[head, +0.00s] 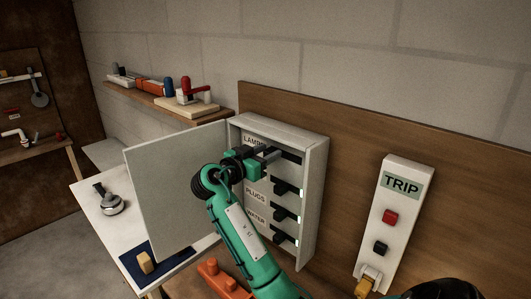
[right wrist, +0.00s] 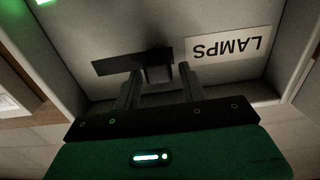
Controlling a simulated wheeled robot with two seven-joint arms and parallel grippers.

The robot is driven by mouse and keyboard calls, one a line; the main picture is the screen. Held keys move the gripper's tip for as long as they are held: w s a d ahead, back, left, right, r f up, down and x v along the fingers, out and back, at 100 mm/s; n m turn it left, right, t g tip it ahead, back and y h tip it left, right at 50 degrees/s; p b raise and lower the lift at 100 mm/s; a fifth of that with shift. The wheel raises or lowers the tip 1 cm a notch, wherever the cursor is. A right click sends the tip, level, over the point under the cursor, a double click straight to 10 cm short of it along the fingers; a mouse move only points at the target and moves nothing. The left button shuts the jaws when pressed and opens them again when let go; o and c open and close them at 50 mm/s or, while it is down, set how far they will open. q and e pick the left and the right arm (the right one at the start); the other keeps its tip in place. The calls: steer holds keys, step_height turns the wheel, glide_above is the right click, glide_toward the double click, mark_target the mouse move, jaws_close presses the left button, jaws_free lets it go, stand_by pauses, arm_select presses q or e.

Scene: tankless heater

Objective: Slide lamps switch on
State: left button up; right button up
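The breaker box (head: 316,190) stands open on the wooden board, with rows of black sliders and labels. The LAMPS label (head: 253,140) is at the top and shows upside down in the right wrist view (right wrist: 228,44). The lamps switch (right wrist: 158,72) is a dark knob at the label end of its black slot (right wrist: 112,66). My right gripper (head: 268,156) is at the top row and hides part of it. In the right wrist view its fingers (right wrist: 159,88) are apart on either side of the knob, with gaps visible. My left gripper is not in view.
Lower sliders (head: 285,212) have lit green lights beside them. The open box door (head: 175,190) stands left of my right arm. A TRIP panel (head: 402,215) with red and black buttons is at the right. A workbench (head: 92,205) lies at the left.

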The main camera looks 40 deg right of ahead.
jaws_close()
steer(key=s+b, duration=0.1)
steer(key=s, duration=0.2)
steer(key=shift+s+d+f+b, duration=0.15)
steer(key=shift+s+b, duration=0.25)
steer(key=shift+s, duration=0.3)
steer(key=shift+w, duration=0.1)
steer(key=shift+c, duration=0.5)
jaws_free()
steer(key=o, duration=0.3)
steer(key=shift+o, duration=0.3)
steer(key=shift+s, duration=0.25)
